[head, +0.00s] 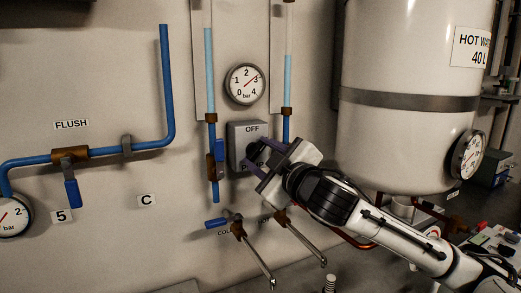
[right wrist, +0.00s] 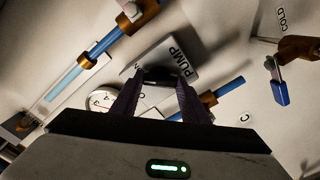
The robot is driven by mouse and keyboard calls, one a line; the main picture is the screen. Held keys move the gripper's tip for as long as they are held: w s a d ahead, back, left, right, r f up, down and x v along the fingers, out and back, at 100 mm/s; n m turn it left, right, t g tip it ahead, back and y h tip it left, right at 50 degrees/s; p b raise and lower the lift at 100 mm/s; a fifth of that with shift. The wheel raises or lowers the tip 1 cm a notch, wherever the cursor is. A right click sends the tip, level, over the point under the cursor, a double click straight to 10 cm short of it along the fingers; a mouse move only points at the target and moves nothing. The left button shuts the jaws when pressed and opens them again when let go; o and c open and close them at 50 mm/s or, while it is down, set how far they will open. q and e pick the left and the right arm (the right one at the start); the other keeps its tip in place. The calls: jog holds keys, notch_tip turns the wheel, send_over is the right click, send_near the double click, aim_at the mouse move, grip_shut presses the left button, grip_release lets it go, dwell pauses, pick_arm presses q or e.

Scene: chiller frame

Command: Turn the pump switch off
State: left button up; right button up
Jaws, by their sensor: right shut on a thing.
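The pump switch is a grey box (head: 236,133) on the wall, with OFF printed at its top. Its lower label is partly covered by my right gripper in the head view; PUMP reads in the right wrist view on the box (right wrist: 178,52). A black knob (head: 253,149) is on the box front, and it also shows in the right wrist view (right wrist: 159,78). My right gripper (head: 258,158) is shut on this knob, with a purple finger on each side. Which way the knob points is hard to tell. My left gripper is not in view.
A pressure gauge (head: 246,84) sits above the box, between two vertical tubes with blue pipes. A blue-handled valve (head: 217,222) and metal spouts are below. The hot water tank (head: 405,150) stands at right. A flush pipe (head: 110,148) runs along the left wall.

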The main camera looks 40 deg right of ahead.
jog(key=n+p, duration=0.2)
jog(key=n, duration=0.2)
jog(key=shift+r+n, duration=0.1)
jog(key=shift+n, duration=0.2)
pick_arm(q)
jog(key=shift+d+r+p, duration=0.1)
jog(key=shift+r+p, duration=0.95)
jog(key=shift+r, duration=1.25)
pick_arm(e)
jog(key=shift+n, duration=2)
jog(key=o, duration=1.1)
jog(key=shift+c, duration=0.2)
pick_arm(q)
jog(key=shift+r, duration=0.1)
pick_arm(e)
jog(key=shift+s+a, duration=0.1)
